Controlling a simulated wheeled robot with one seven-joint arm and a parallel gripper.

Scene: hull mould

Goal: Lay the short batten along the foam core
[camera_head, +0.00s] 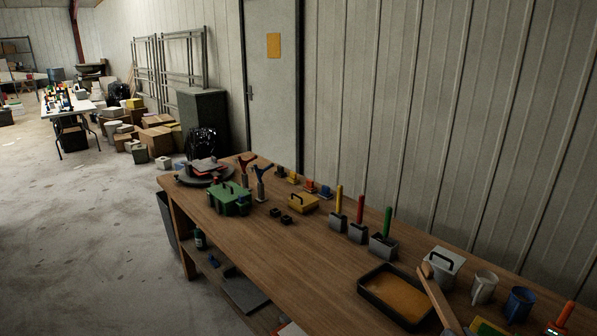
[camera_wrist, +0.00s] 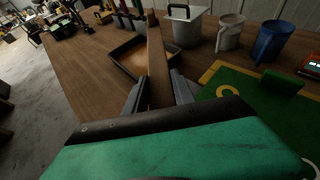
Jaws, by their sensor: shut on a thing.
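My gripper (camera_wrist: 158,92) is shut on a wooden batten (camera_wrist: 156,60), a pale brown strip that points up and away between the two dark fingers in the wrist view. The batten (camera_head: 437,300) also shows at the lower right of the head view, tilted, its rounded far end over the right edge of a black tray. The tray (camera_wrist: 114,50) has a tan-brown inside and stands on the bench beyond my fingers. I cannot make out the foam core for certain in either view. My gripper is not clearly visible in the head view.
The wooden bench (camera_head: 300,255) also holds a white handled box (camera_head: 443,266), a white mug (camera_head: 484,287), a blue mug (camera_head: 519,303), upright-handled tools and a green box (camera_head: 229,199). A green mat (camera_wrist: 222,105) with yellow marks lies right of my gripper. Bare bench lies left of the tray.

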